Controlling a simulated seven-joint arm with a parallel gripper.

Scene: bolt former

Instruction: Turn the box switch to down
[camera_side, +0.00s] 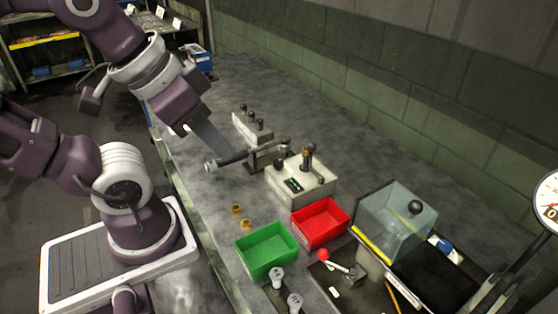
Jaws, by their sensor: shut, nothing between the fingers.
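A pale box (302,190) stands on the grey bench near the middle of the side view. It has a small green display on its front and dark controls on top, one an upright lever (308,158) with a yellowish base. Which way the switch is set is too small to tell. My gripper (229,151) reaches down from the upper left as a narrow grey shape. It is shut and empty, to the left of the box and apart from it. Its tip overlaps a dark horizontal cylinder (232,159) in the picture; I cannot tell whether they touch.
A grey block (252,128) with several black knobs stands behind the cylinder. A red bin (320,222) and a green bin (266,251) sit in front of the box. A clear guard (397,222) and a red-knobbed lever (324,254) are at the right.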

